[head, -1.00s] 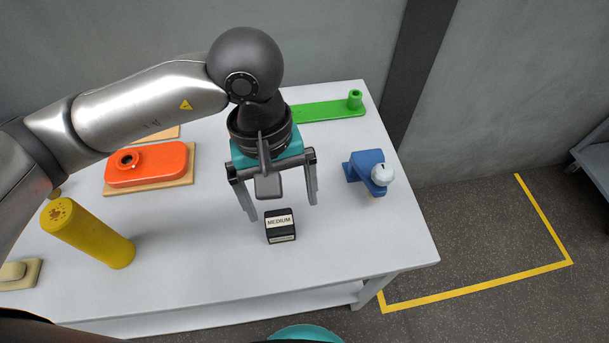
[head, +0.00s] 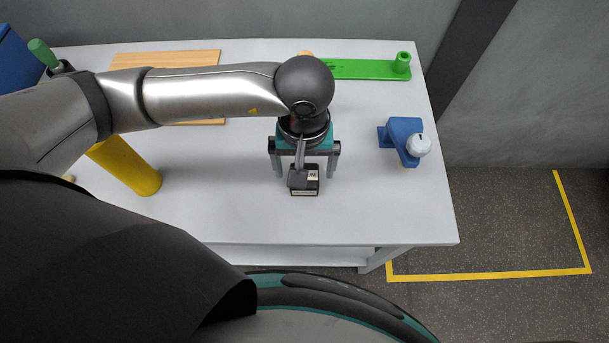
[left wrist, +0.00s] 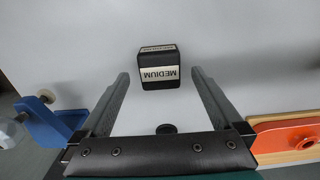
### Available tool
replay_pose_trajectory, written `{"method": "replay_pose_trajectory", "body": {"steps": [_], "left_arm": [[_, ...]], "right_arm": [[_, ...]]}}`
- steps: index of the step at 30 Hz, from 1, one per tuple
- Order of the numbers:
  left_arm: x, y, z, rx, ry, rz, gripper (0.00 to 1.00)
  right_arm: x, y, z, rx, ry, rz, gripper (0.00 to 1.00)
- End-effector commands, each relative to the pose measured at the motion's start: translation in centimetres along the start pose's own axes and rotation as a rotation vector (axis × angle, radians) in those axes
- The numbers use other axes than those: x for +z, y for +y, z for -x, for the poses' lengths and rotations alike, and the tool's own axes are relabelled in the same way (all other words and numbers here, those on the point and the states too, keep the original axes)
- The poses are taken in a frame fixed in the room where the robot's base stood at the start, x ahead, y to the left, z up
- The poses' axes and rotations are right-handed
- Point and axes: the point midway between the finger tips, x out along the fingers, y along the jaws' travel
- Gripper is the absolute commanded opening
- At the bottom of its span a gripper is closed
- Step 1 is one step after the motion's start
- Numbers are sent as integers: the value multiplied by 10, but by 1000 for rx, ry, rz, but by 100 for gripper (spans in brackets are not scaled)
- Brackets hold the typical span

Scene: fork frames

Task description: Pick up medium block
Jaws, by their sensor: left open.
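The medium block (head: 305,191) is a small black cube with a white label, standing on the white table in the head view, partly hidden by my wrist. In the left wrist view the label on the block (left wrist: 159,73) reads MEDIUM upside down. My left gripper (head: 305,177) is open and points down over the block. In the left wrist view its two fingers (left wrist: 160,73) stand left and right of the block, with a gap on each side. The block lies at about the fingertips' ends, untouched. My right gripper is not in view.
A blue fixture with a white knob (head: 404,138) is on the right. A green plate (head: 365,69) and a wooden board (head: 165,60) lie behind. An orange part (left wrist: 285,139) shows in the left wrist view. Table around the block is clear.

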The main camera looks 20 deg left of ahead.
Motion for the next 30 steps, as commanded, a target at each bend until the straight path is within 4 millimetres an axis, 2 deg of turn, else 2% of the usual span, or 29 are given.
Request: {"method": "replay_pose_trajectory", "body": {"steps": [3,6,15,30], "left_arm": [[1,0,-20,-2,-5,1,100],[0,0,-32,-1,-5,0,100],[0,0,-36,1,-1,-1,100],[-1,0,-36,1,-1,0,44]], "right_arm": [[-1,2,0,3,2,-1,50],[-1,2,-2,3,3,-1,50],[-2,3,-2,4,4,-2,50],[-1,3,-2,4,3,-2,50]]}}
